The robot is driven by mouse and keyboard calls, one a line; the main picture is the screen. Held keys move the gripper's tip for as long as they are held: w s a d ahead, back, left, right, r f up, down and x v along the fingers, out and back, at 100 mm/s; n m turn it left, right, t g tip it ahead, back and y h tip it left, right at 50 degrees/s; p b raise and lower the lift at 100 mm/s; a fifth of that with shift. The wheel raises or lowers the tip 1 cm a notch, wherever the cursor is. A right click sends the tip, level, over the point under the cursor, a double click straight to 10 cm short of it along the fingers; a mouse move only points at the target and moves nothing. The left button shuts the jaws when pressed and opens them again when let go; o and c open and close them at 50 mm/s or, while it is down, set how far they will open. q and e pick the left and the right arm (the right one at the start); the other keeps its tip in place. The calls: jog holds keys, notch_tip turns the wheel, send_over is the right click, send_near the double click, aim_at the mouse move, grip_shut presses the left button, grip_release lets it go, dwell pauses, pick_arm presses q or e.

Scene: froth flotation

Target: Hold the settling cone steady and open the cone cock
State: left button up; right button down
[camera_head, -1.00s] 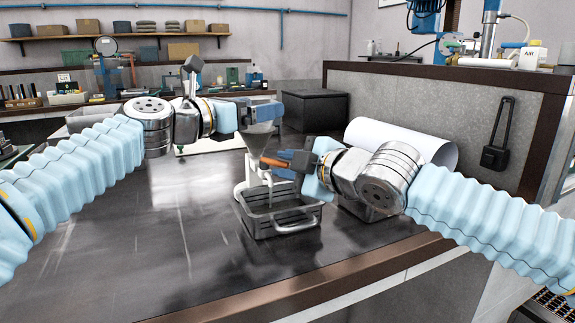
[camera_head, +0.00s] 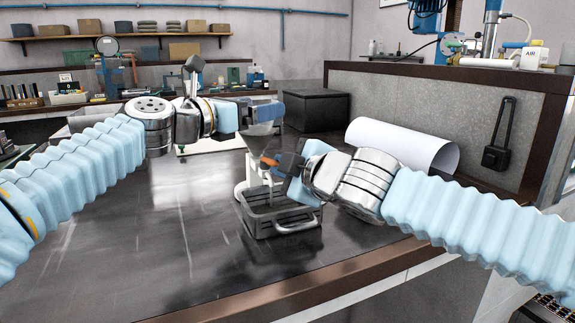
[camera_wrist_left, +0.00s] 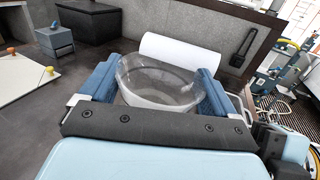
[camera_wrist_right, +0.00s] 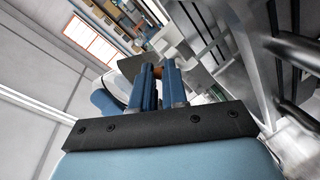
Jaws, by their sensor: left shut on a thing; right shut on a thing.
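The clear settling cone (camera_wrist_left: 158,78) sits between the two blue fingers of my left gripper (camera_head: 264,112), which is shut on it near its rim. My right gripper (camera_head: 276,165) is below the cone and shut on the orange-brown handle of the cone cock (camera_head: 269,159). The handle is tilted in the head view. In the right wrist view, the fingers (camera_wrist_right: 158,85) are close together with a brown piece between them. The cock's body is hidden.
A grey metal basket or tray (camera_head: 262,226) with a front handle stands under the cone. A white roll (camera_head: 405,143) lies behind my right arm, and a black box (camera_head: 314,108) stands at the back. The dark bench (camera_head: 130,245) is clear at front left.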

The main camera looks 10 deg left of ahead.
jog(key=shift+s+a+f+m+t+h, duration=0.1)
jog(key=shift+s+a+m+t+h, duration=0.15)
jog(key=shift+m+t+h, duration=0.3)
jog(key=shift+s+a+f+m+t+h, duration=0.15)
jog(key=shift+s+m+t+h, duration=0.15)
jog(key=shift+m+h, duration=0.45)
jog(key=c, duration=1.4)
grip_release()
jog(key=shift+d+r, duration=0.1)
jog(key=shift+w+d, duration=0.1)
jog(key=shift+w, duration=0.05)
